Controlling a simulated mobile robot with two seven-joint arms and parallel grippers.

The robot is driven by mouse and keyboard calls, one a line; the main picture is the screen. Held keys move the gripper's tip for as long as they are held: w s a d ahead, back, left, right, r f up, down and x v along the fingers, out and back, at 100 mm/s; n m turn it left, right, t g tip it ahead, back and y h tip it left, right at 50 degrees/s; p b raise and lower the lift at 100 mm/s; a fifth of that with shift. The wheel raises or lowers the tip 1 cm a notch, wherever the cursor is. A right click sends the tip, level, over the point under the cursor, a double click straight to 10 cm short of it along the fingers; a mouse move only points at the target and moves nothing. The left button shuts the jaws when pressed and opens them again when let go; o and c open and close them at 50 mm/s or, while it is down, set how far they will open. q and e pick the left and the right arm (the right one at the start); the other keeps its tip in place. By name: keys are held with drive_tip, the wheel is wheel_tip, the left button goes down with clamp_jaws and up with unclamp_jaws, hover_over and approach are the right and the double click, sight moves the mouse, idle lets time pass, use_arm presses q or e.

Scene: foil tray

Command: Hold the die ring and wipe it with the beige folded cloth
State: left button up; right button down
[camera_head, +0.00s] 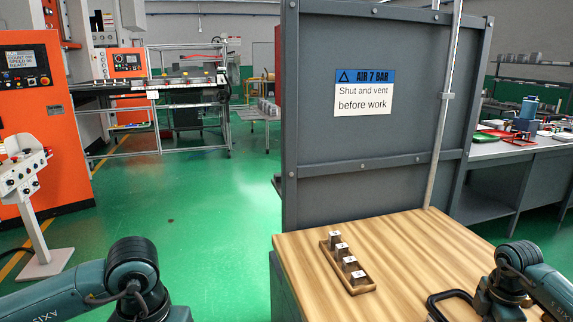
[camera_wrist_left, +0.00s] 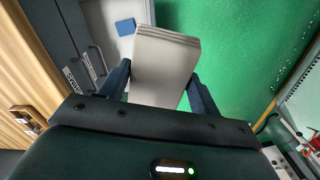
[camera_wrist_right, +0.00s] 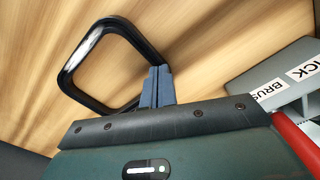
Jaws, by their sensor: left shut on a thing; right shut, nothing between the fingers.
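The die ring is a black rounded-square frame (camera_wrist_right: 125,22) with a whitish patch on its upper left bar in the right wrist view. In the head view the ring (camera_head: 450,294) shows at the bottom edge, partly cut off, over the wooden table. My right gripper (camera_wrist_right: 156,86) is shut at the ring's right side, its fingers overlapping the bar in the picture, with nothing between them. The beige folded cloth (camera_wrist_left: 165,62) is a layered pad between the fingers of my left gripper (camera_wrist_left: 160,82), which is shut on it. The left fingers are hidden in the head view.
A wooden holder (camera_head: 361,287) with several metal blocks stands on the table (camera_head: 420,240). A grey panel (camera_head: 380,140) rises behind it. In the right wrist view a grey labelled box (camera_wrist_right: 270,72) and a red bar (camera_wrist_right: 295,140) are at the right. The table's middle is clear.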

use_arm(q)
drive_tip(key=shift+f+b, duration=0.4)
use_arm(e)
drive_tip(key=shift+f, duration=0.65)
use_arm(q)
drive_tip(key=shift+r, duration=0.1)
use_arm(e)
drive_tip(key=shift+r, duration=0.1)
idle(0.4)
use_arm(q)
drive_tip(key=shift+r+p, duration=2.65)
drive_tip(key=shift+p, duration=0.15)
use_arm(e)
drive_tip(key=shift+r, duration=2.95)
